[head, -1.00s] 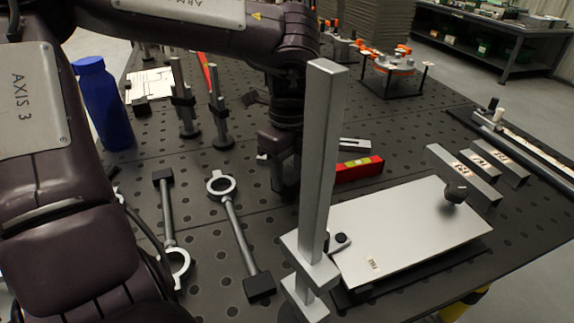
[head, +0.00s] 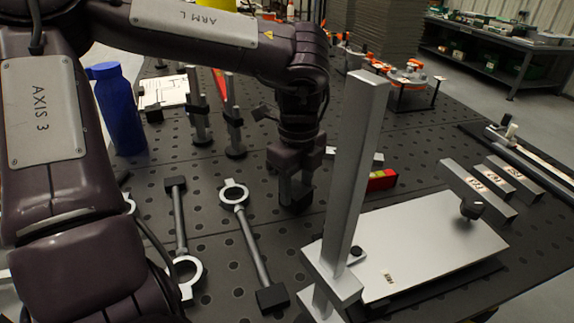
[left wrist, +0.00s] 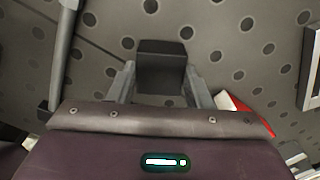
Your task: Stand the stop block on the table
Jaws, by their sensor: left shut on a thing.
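My left gripper (head: 297,192) points down over the perforated table (head: 205,255), right of the ring-ended rods. It is shut on a small dark block, which I take as the stop block (head: 299,201). In the left wrist view the block (left wrist: 162,68) sits between the two grey fingers (left wrist: 162,85), its flat dark face towards the camera. The block is at or close to the table top; I cannot tell whether it touches. Its lower part is hard to make out in the head view. My right gripper is not in view.
A tall metal post (head: 355,170) stands near in front, beside a silver plate (head: 430,240). A red level (head: 382,180) lies right of the gripper. Ring-ended rods (head: 250,240) lie left. Upright clamps (head: 233,120) and a blue bottle (head: 118,110) stand further left.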

